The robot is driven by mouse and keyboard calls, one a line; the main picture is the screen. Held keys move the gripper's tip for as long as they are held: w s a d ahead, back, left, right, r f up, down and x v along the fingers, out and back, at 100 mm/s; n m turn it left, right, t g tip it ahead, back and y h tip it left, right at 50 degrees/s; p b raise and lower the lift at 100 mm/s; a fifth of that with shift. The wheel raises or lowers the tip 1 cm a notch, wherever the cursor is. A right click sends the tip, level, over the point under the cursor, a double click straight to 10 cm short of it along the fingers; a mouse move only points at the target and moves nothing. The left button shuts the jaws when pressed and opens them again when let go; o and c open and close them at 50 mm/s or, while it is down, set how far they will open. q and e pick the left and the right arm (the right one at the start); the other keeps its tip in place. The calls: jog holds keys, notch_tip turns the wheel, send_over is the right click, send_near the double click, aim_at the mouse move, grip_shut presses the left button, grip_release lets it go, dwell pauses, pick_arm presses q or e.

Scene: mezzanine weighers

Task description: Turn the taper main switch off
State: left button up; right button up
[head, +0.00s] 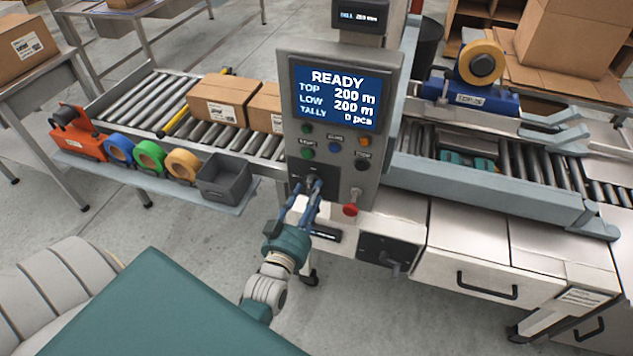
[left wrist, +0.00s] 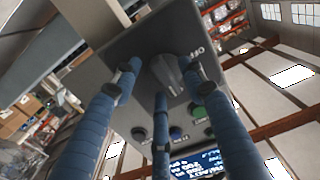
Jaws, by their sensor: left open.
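The taper's grey control panel (head: 295,75) stands in the middle of the head view, its screen (head: 338,92) lit and reading READY. The main switch, a dark rotary knob (left wrist: 166,74), sits low on the panel. In the left wrist view it is close ahead, with an OFF marking (left wrist: 197,52) beside it. My left gripper (head: 311,186) is open, its blue fingers spread around the knob; I cannot tell whether they touch it. In the head view the fingers largely hide the knob. My right gripper is not in view.
Green, blue, orange and black buttons (head: 362,163) sit above the switch, and a red knob (head: 350,210) is to its right. A grey bin (head: 224,180) and tape rolls (head: 150,157) stand on a shelf to the left. Boxes (head: 222,97) lie on the roller conveyor behind.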

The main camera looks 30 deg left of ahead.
pick_arm(q)
jog(key=shift+w, duration=0.25)
jog(key=shift+s+d+r, duration=0.1)
jog(key=shift+s+r, duration=0.15)
jog(key=shift+s, duration=0.15)
jog(key=c, duration=1)
grip_shut()
jog(key=shift+n, duration=0.6)
jog(key=n+p, duration=0.1)
jog(key=n, duration=0.3)
jog(key=shift+w+r+p, duration=0.1)
jog(key=shift+r+p, duration=0.1)
jog(key=shift+p, duration=0.2)
jog(key=n, duration=0.3)
jog(key=shift+r+n, duration=0.1)
jog(key=shift+n, duration=0.2)
jog(key=n, duration=0.4)
jog(key=shift+n, duration=0.3)
jog(key=n, duration=0.4)
jog(key=shift+r+n, duration=0.25)
jog(key=shift+n, duration=0.05)
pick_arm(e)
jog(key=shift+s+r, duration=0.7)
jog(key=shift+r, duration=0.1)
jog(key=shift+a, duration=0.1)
